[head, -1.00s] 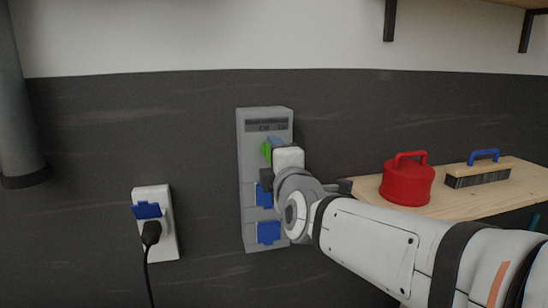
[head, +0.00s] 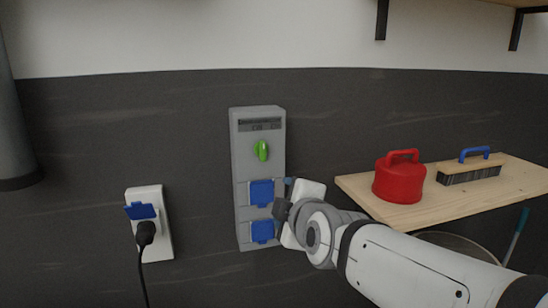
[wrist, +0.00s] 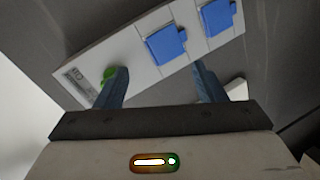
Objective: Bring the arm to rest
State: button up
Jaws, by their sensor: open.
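My gripper (wrist: 160,88) is open and empty, with its two dark blue fingers apart in the wrist view. In the head view my gripper (head: 284,197) is beside the lower right of the grey wall box, seen mostly from behind. The grey box (head: 242,220) carries a green knob (head: 262,151) standing upright and two blue socket covers, an upper one (head: 261,193) and a lower one (head: 262,231). In the wrist view the left finger partly hides the green knob (wrist: 107,75). I cannot tell whether a finger touches the box.
A wooden shelf (head: 440,204) at the right bears a red lidded container (head: 400,182) and a brush with a blue handle (head: 470,172). A white socket (head: 157,249) with a black plug (head: 146,233) is at the left. A grey pipe (head: 12,120) runs down the far left.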

jog(key=s+d+f+m+g+h+p, duration=0.1)
jog(key=s+d+f+m+g+h, duration=0.1)
jog(key=s+d+f+m+g, duration=0.3)
jog(key=s+d+f+m+g+h+p, duration=0.1)
jog(key=s+d+f+m+g+h, duration=0.1)
jog(key=s+d+f+m+g, duration=0.4)
jog(key=s+d+f+m, duration=0.1)
jog(key=s+f+m, duration=0.4)
jog(key=m, duration=0.1)
jog(key=shift+s+d+f, duration=0.15)
jog(key=shift+s+d, duration=0.25)
